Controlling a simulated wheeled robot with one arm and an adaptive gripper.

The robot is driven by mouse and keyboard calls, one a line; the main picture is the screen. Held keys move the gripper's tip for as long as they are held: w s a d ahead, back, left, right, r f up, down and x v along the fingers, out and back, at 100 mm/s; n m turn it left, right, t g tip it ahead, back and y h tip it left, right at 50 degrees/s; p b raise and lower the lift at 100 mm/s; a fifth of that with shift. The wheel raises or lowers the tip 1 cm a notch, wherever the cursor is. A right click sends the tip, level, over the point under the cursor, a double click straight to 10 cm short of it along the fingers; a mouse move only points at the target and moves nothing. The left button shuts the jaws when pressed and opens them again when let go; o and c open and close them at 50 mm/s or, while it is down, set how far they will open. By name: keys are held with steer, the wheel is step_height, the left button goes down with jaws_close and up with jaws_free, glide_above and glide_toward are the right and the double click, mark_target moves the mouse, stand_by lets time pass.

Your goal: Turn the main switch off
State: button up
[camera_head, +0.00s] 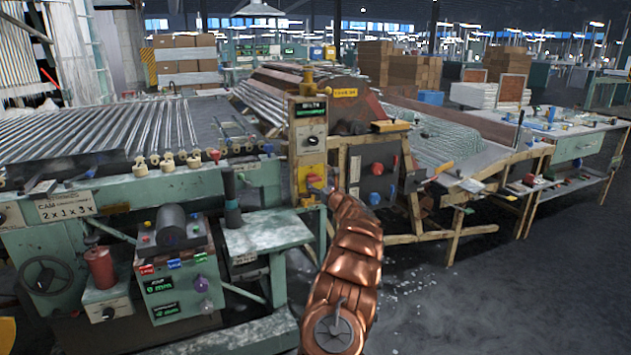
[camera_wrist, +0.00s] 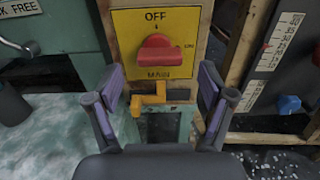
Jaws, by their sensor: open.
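The main switch is a red knob (camera_wrist: 158,54) on a yellow plate (camera_wrist: 125,28) marked OFF above, ON at the right and MAIN below. The knob lies roughly level, its long side towards ON. My gripper (camera_wrist: 162,80) is open and empty, its two purple-padded fingers to the left and right of the plate's lower part, just below the knob. I cannot tell whether they touch the plate. In the head view the yellow plate (camera_head: 309,170) is on a post, with my gripper (camera_head: 322,190) in front of it and partly hiding the knob.
A yellow bracket (camera_wrist: 149,98) sticks out below the plate, between my fingers. A dark panel with red and blue knobs (camera_head: 376,170) stands to the right. A green machine with glass tubes (camera_head: 130,125) stands at the left, with a pale shelf (camera_head: 268,232) near my arm.

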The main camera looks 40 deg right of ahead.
mark_target(316, 181)
steer(key=shift+x, duration=1)
steer(key=shift+w+d+p, duration=0.35)
steer(key=shift+w+p, duration=0.05)
steer(key=shift+p+x, duration=0.3)
steer(key=shift+x, duration=0.5)
steer(key=shift+w+a, duration=0.15)
steer(key=shift+a, duration=0.05)
steer(key=c, duration=1.2)
